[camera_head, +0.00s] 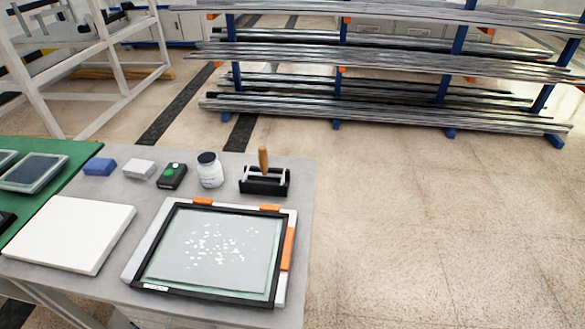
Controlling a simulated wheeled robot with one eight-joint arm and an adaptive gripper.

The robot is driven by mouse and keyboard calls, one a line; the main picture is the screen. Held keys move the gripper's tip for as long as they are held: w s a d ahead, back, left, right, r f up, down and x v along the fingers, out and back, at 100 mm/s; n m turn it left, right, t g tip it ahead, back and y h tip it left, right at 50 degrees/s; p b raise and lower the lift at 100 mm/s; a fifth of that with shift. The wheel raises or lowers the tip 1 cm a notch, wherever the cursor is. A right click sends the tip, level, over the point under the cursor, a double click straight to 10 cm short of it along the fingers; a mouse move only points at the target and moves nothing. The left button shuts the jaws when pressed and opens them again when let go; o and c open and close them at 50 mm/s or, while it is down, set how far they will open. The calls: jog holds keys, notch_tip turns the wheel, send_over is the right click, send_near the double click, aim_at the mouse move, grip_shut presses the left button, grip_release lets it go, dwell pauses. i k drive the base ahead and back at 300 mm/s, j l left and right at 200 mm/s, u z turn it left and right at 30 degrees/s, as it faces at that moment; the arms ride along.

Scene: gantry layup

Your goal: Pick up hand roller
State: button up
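The hand roller (263,162) stands near the back right of the grey table (303,170). Its wooden handle points up, and its lower part is in a black holder or tray (264,187) with pale metal frame parts at the sides. The roller's lower end is partly hidden by the holder's front. My gripper is not in view.
A black-framed glass panel (215,250) with white flakes and orange clips lies in front of the roller. A white jar (209,172), dark green-buttoned box (173,176), white block (140,168) and blue block (100,166) stand left. Open floor (430,220) lies right.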

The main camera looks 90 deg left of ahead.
aim_at(262, 155)
jog(key=i+j+u, duration=0.15)
jog(key=i+u, duration=0.2)
jog(key=u, duration=0.15)
jog(key=i+u, duration=0.75)
jog(key=u, duration=0.2)
jog(key=i+l+u, duration=0.25)
jog(key=u, duration=0.2)
jog(key=i+j+u, duration=0.2)
jog(key=u, duration=0.2)
jog(key=i+j+u, duration=0.1)
jog(key=u, duration=0.35)
jog(key=i+u, duration=0.55)
jog(key=u, duration=0.25)
jog(key=i+l+u, duration=0.15)
jog(key=u, duration=0.25)
jog(key=i+u, duration=0.2)
jog(key=i, duration=0.25)
